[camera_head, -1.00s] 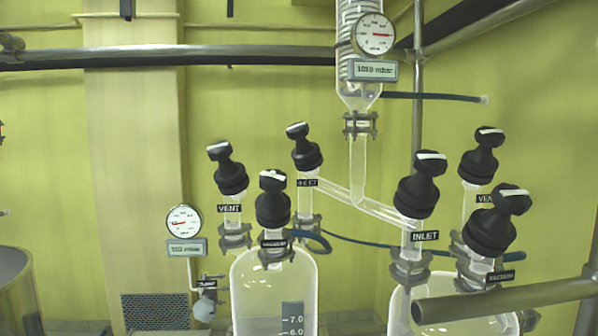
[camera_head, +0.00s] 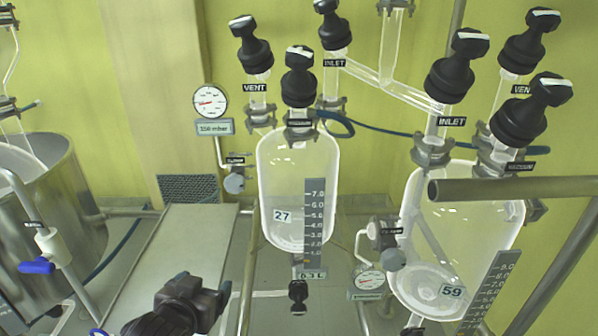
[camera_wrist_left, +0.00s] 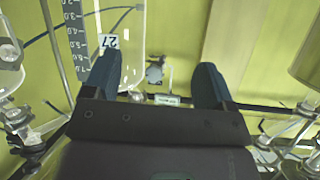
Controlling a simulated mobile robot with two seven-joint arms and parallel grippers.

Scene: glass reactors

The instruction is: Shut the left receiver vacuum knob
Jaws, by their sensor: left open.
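The left receiver (camera_head: 280,190) is a clear glass vessel tagged 27 with a scale strip. Its vacuum knob (camera_head: 299,76) is a black knob with a white top mark, standing upright on the receiver's front neck above a small black label. My left gripper (camera_head: 200,298) is low in the head view, left of the receiver and well below the knob. In the left wrist view its two fingers (camera_wrist_left: 157,85) are spread apart with nothing between them. That view shows part of the receiver (camera_wrist_left: 125,45) upside down; the vacuum knob is not visible there. My right gripper is not in view.
The vent knob (camera_head: 250,42) and inlet knob (camera_head: 334,24) stand close beside the vacuum knob. A round gauge (camera_head: 210,101) is on the left. A second receiver (camera_head: 460,230) and a grey pipe (camera_head: 510,188) are on the right. A steel vessel (camera_head: 45,200) stands far left.

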